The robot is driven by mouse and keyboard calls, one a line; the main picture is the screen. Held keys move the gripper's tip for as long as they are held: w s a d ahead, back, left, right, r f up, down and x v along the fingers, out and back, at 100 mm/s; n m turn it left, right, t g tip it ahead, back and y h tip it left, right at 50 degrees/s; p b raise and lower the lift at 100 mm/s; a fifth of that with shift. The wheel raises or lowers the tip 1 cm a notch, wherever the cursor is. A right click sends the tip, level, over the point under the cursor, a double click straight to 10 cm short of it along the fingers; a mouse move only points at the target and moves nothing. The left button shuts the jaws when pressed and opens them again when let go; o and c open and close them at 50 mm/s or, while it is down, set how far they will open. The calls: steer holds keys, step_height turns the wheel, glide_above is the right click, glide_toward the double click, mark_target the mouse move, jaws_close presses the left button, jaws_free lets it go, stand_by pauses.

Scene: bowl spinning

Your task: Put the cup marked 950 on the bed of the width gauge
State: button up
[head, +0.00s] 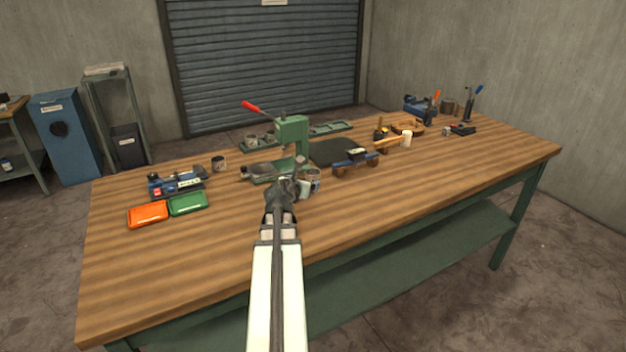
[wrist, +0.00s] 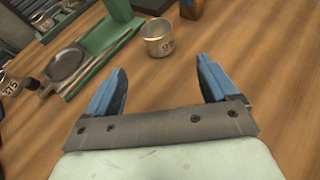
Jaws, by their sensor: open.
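My gripper (head: 284,188) is above the middle of the table; in the wrist view its blue fingers (wrist: 160,70) are apart with nothing between them. A metal cup with a dark printed mark (wrist: 158,38) stands upright just beyond the fingertips; the mark is too small to read surely. In the head view this cup (head: 313,176) is just right of my gripper. Another marked cup (head: 219,163) stands farther left; one also shows at the left edge of the wrist view (wrist: 9,84). A blue device (head: 176,184), possibly the width gauge, stands at left; its bed is unclear.
A green press (head: 292,135) with a red lever stands behind my gripper. Orange (head: 148,215) and green (head: 188,203) trays lie at front left. A dark mat (head: 335,150), a low blue-and-wood stand (head: 355,162) and tools are to the right. The front right of the table is clear.

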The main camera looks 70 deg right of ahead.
mark_target(311, 177)
steer(key=shift+n, duration=0.3)
steer(key=x, duration=1.3)
steer(key=shift+w+d, duration=0.1)
steer(key=shift+d, duration=0.25)
steer(key=shift+r, duration=0.1)
steer(key=c, duration=1.1)
steer(key=shift+r, duration=5)
steer(key=shift+c, duration=0.2)
